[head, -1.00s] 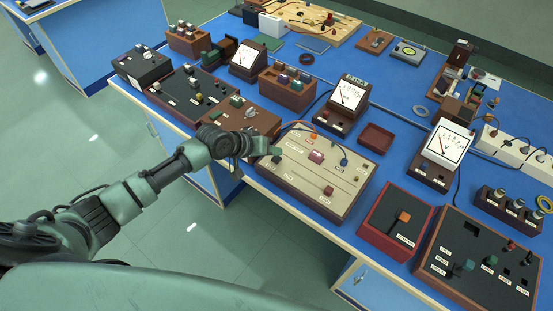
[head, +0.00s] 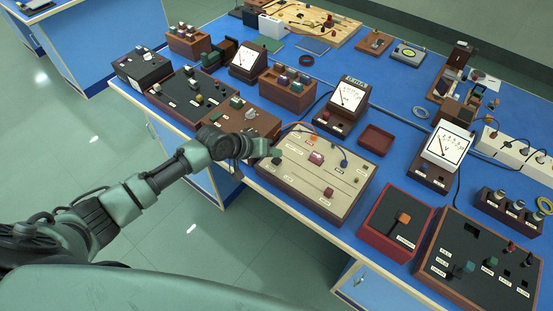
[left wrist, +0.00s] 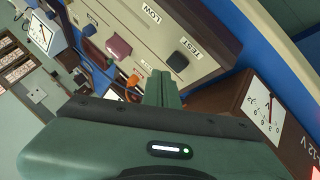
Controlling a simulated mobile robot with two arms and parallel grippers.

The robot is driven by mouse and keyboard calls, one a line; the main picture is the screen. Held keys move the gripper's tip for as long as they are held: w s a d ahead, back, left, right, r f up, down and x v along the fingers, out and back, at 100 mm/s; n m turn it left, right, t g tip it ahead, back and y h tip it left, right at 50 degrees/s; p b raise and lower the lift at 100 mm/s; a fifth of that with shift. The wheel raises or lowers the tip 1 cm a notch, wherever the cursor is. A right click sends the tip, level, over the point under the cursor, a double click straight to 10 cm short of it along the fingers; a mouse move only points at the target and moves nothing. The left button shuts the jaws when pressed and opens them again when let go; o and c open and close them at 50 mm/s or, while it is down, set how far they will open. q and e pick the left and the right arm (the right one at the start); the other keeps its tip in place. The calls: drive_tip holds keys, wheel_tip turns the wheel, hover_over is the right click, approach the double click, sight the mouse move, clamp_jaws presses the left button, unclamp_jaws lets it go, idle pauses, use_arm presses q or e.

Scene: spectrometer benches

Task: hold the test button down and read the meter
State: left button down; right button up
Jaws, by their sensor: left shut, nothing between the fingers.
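The cream-faced test panel (head: 297,187) lies on the blue bench with a wooden rim. Its dark test button (head: 276,156) is at the near left corner; in the left wrist view it stands beside the TEST label (left wrist: 201,49). My left gripper (head: 264,146) is shut and empty, just left of the button in the head view. In the left wrist view its fingers (left wrist: 160,88) show a gap from the button. A white-faced meter (head: 347,96) with a red needle stands behind the panel; its reading is too small to tell. My right gripper is out of view.
A maroon knob (head: 316,158) and wired plugs sit on the panel. A wooden box (head: 255,120) stands to its left, a red-sided box (head: 395,225) to its right. An empty red tray (head: 377,138) lies behind. Another meter (head: 447,149) stands farther right.

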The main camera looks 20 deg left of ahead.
sight(274, 161)
use_arm(q)
drive_tip(key=shift+f, duration=0.1)
idle(0.7)
drive_tip(key=shift+f, duration=0.3)
drive_tip(key=shift+f+b, duration=0.35)
drive_tip(key=shift+f, duration=0.2)
idle(1.6)
idle(1.1)
drive_tip(key=shift+r+p, duration=0.95)
wheel_tip(274, 161, up, 5)
drive_tip(key=p, duration=0.5)
drive_tip(key=shift+r, duration=0.1)
